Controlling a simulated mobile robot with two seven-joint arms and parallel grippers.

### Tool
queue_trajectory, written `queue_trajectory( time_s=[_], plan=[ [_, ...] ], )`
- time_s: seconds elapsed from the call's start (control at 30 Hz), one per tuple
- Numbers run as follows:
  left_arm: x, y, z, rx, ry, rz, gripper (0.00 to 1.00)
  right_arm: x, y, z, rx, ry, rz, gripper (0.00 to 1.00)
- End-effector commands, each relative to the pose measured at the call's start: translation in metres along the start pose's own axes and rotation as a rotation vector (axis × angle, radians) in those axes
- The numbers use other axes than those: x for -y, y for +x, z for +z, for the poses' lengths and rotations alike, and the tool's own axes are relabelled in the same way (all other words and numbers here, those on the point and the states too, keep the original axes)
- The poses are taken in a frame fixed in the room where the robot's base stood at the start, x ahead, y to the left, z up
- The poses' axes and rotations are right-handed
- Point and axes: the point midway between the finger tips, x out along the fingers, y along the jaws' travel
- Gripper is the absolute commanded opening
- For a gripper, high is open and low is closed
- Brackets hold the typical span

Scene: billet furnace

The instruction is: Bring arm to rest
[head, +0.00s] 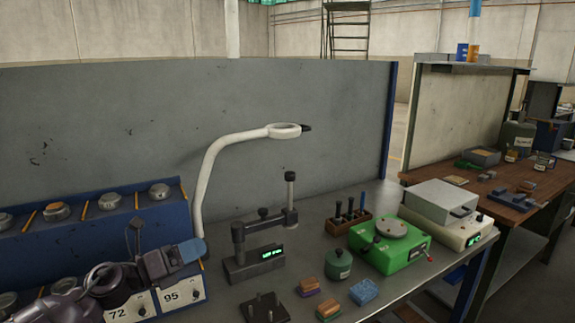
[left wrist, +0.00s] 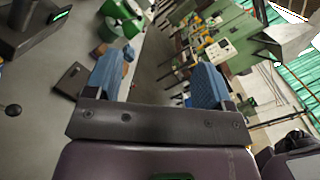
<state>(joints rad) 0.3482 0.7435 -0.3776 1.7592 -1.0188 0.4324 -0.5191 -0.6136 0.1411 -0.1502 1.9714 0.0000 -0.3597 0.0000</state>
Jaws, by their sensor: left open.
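My left arm comes in at the lower left of the head view. Its gripper (head: 190,250) is in front of the blue rack, with a blue finger pointing right. In the left wrist view the two blue fingers of this gripper (left wrist: 156,78) stand wide apart with nothing between them. The gripper is open and empty. My right gripper is not in view.
The blue rack (head: 158,222) with numbered boxes stands behind the arm. To the right on the grey bench are a dark gauge stand (head: 248,262), a white lamp (head: 212,160), a green machine (head: 392,245), a green pot (head: 338,264) and small blocks (head: 363,291).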

Motion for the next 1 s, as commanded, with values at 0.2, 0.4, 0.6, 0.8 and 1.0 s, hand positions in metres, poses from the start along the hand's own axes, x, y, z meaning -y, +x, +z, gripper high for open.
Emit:
queue_trajectory(
  time_s=[0.2,0.4,0.6,0.8,1.0],
  plan=[
    [0.003,-0.025,-0.015,0.378,-0.422,0.059,0.76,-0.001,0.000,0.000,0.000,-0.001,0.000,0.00],
    [-0.011,-0.070,-0.038,0.703,-0.821,0.175,0.76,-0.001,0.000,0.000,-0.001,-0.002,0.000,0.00],
    [-0.026,-0.128,-0.084,1.006,-1.221,0.342,0.76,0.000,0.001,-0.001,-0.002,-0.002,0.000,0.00],
    [-0.024,-0.187,-0.151,1.284,-1.602,0.560,0.76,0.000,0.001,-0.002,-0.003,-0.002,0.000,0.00],
    [-0.002,-0.233,-0.213,1.489,-1.894,0.784,0.76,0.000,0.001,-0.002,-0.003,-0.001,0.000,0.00]
  ],
)
